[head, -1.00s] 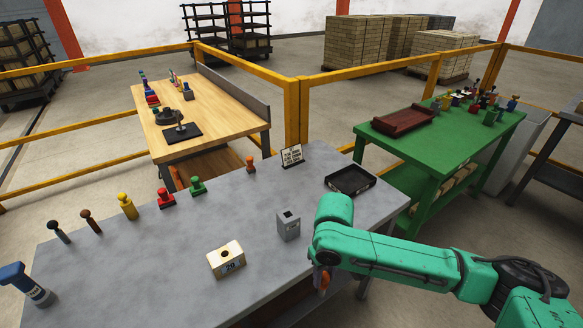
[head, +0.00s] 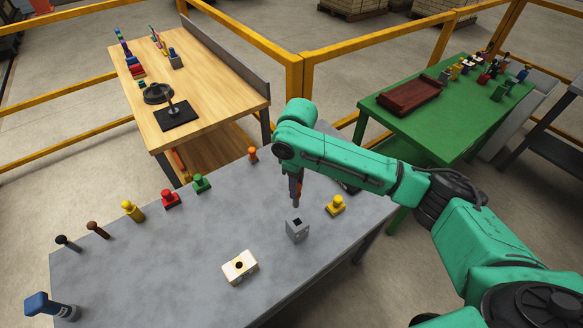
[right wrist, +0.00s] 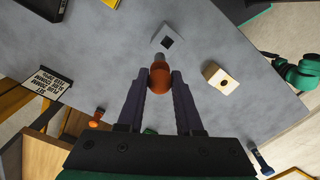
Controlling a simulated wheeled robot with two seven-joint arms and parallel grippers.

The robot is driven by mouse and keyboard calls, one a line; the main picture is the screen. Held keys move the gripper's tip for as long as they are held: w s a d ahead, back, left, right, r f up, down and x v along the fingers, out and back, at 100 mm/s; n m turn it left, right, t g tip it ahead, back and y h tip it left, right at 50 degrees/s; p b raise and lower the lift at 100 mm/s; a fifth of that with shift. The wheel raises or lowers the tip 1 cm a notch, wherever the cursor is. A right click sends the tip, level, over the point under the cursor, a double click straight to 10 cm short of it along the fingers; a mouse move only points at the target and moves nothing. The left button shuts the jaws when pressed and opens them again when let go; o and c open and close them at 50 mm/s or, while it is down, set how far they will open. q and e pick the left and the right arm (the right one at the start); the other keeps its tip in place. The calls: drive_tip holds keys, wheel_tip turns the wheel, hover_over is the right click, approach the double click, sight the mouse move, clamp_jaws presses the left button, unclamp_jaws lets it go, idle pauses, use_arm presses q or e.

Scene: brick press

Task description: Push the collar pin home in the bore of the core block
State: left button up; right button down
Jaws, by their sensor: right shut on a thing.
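My right gripper (head: 297,180) is shut on an orange-red pin with a grey lower end, which I take for the collar pin (right wrist: 160,76). In the head view it hangs just above a grey block with a square hole (head: 297,231). In the right wrist view the pin's grey end points at this block (right wrist: 172,34), and a visible part of the hole is clear of it. A cream block with a round dark hole (head: 240,268) stands apart, to the left and nearer. I cannot tell which block is the core block. My left gripper shows only small and unclear in the right wrist view.
A yellow piece (head: 335,206) stands close right of the grey block. Green (head: 201,183), red (head: 169,198) and orange (head: 253,154) pieces stand along the back edge, with more at left. A black tray is mostly hidden behind my right arm.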

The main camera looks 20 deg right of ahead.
sight(299, 196)
drive_tip(key=shift+s+f, duration=0.95)
drive_tip(key=shift+f, duration=0.25)
use_arm(q)
drive_tip(key=s, duration=0.4)
drive_tip(key=shift+s+a+f+b, duration=0.3)
drive_tip(key=shift+a+b, duration=0.05)
drive_tip(key=shift+a, duration=0.05)
use_arm(e)
wheel_tip(299, 196, down, 3)
drive_tip(key=shift+s+f, duration=0.1)
drive_tip(key=shift+s, duration=0.05)
use_arm(q)
drive_tip(key=shift+w+d, duration=0.1)
drive_tip(key=shift+w, duration=0.1)
use_arm(e)
drive_tip(key=shift+f, duration=0.55)
drive_tip(key=shift+f, duration=0.15)
